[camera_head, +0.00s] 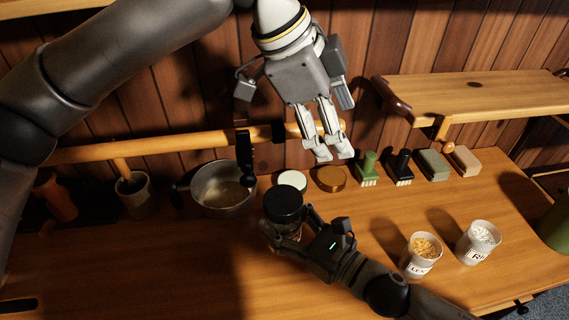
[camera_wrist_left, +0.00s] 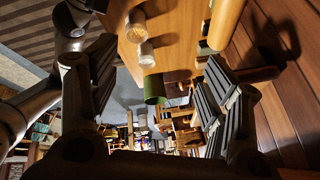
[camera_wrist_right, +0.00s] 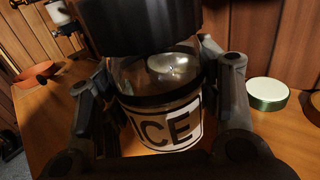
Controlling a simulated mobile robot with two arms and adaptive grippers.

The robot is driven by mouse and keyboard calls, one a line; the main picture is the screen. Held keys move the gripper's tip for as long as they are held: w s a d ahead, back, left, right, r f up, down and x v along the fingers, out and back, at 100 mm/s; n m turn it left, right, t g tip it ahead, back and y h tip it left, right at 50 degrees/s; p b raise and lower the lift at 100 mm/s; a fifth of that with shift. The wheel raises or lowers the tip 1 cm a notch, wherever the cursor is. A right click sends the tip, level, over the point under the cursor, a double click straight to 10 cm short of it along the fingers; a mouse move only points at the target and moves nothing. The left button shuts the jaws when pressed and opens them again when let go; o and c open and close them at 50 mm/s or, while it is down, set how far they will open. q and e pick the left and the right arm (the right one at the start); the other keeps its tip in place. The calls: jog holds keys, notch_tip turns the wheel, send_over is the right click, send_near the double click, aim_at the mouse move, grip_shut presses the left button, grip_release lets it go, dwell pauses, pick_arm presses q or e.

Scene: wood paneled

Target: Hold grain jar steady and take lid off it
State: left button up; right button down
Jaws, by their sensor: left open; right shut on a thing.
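The grain jar (camera_head: 289,229) is clear glass with a black lid (camera_head: 284,203) on top. It stands on the wooden counter at the middle of the head view. In the right wrist view, the jar (camera_wrist_right: 165,135) has a white label reading "ICE", its first letter hidden, and the black lid (camera_wrist_right: 140,25) is at the top. My right gripper (camera_head: 290,235) is shut around the jar's body, below the lid. My left gripper (camera_head: 334,153) is open and empty, above and behind the jar to the right, with its fingers pointing down. The left wrist view shows nothing between its fingers (camera_wrist_left: 160,95).
A metal pot (camera_head: 222,188) stands left of the jar. A white disc (camera_head: 292,180) and a brown disc (camera_head: 331,179) lie behind it. Brushes (camera_head: 367,168) and blocks (camera_head: 432,165) line the back. Two filled cups (camera_head: 420,258) (camera_head: 478,243) stand right. The front left counter is clear.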

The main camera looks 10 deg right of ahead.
aim_at(284, 198)
pick_arm(q)
jog(key=a+f+y, duration=0.3)
jog(key=f, duration=0.1)
jog(key=a+f+y, duration=0.2)
jog(key=a+f, duration=0.1)
jog(key=shift+s+a+f+g+y, duration=0.1)
jog(key=shift+a+f+g+y, duration=0.25)
jog(key=shift+g+y, duration=0.05)
jog(key=shift+a+f, duration=0.1)
jog(key=shift+f, duration=3.85)
jog(key=c, duration=0.9)
jog(key=n, duration=1.3)
jog(key=shift+w, duration=0.2)
jog(key=o, duration=1.1)
jog(key=shift+r, duration=0.1)
